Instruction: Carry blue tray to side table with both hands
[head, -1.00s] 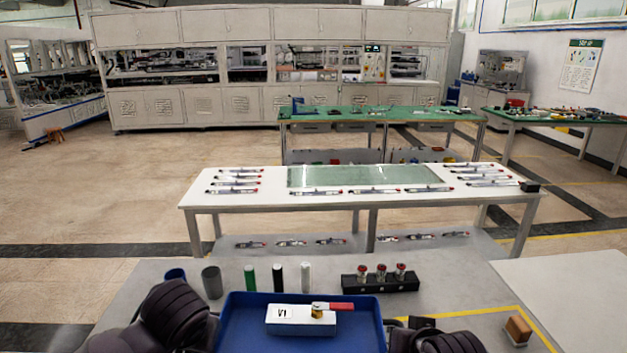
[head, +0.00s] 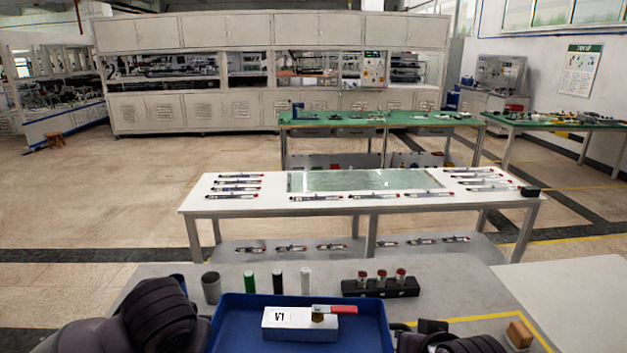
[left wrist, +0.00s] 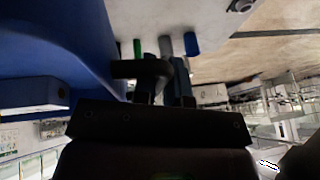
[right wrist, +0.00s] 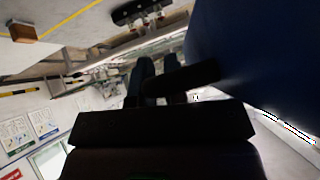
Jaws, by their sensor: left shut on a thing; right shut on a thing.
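The blue tray (head: 240,341) is at the bottom middle of the head view, in front of the grey table's row of cylinders. It carries a white block (head: 299,323) with a red-handled brass part on top. My left gripper (left wrist: 160,78) is shut on the tray's left side; the wall fills the upper left of the left wrist view. My right gripper (right wrist: 160,80) is shut on the right side, with the blue wall at the right of its view. In the head view my arms hide both grips. The tray looks roughly level; its underside is hidden.
The grey table (head: 440,290) holds a grey cup (head: 211,288), green, black and white cylinders, a black rack (head: 380,287) with red-topped parts, and a brown block (head: 519,334). A pale, bare surface (head: 575,290) lies at the right. A white workbench (head: 250,204) stands beyond.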

